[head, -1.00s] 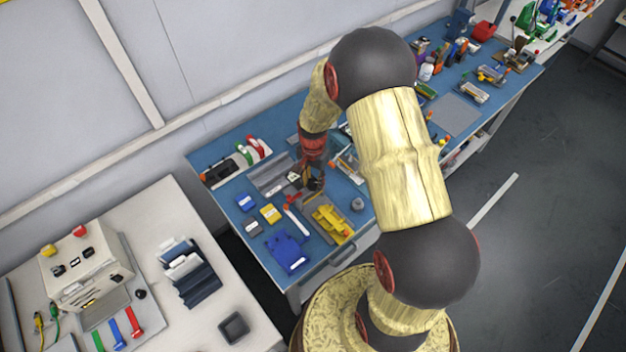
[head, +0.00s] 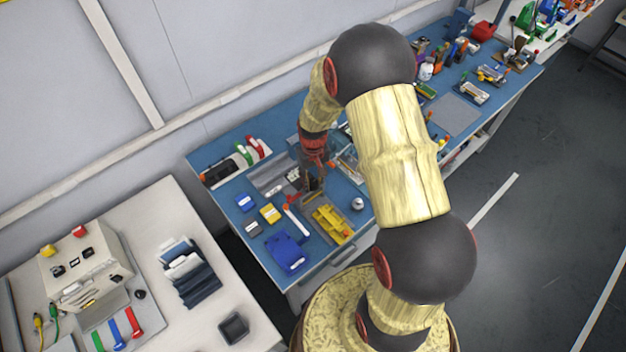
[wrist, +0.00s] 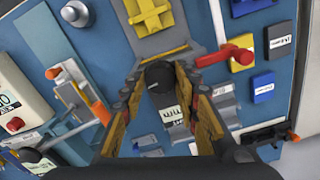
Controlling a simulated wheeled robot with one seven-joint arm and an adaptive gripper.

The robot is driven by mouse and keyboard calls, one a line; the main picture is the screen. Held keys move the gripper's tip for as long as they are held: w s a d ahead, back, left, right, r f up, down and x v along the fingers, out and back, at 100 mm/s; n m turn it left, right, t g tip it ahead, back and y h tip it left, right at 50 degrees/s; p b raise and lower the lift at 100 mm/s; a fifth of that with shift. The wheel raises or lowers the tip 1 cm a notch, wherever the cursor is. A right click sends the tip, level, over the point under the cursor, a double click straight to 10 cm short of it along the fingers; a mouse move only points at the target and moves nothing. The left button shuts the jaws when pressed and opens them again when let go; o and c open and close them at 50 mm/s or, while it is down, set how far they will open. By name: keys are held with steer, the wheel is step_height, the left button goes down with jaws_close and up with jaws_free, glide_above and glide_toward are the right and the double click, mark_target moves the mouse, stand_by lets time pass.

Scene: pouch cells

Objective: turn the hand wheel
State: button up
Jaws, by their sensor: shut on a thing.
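My gripper (wrist: 161,82) reaches down over the blue bench, and its wood-coloured fingers stand on either side of a black rounded knob (wrist: 159,76). The gripper is shut on this knob. A grey block with a white label (wrist: 172,115) shows between the fingers, behind the knob. I cannot make out a wheel rim; the knob may be part of the hand wheel. In the head view my gripper (head: 313,182) is small and dark, behind the yellow fixture (head: 333,222), and hides what it holds.
A red lever (wrist: 226,55) lies close beside the fingers. The yellow fixture (wrist: 150,14) stands on a grey plate. Blue and yellow blocks (head: 270,213), a blue part (head: 287,251) and a silver knob (head: 358,203) are around. A white bench (head: 180,318) stands at left.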

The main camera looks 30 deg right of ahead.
mark_target(313, 182)
steer(key=shift+n, duration=2.2)
steer(key=o, duration=1.2)
steer(key=shift+c, duration=0.2)
step_height(313, 182, up, 12)
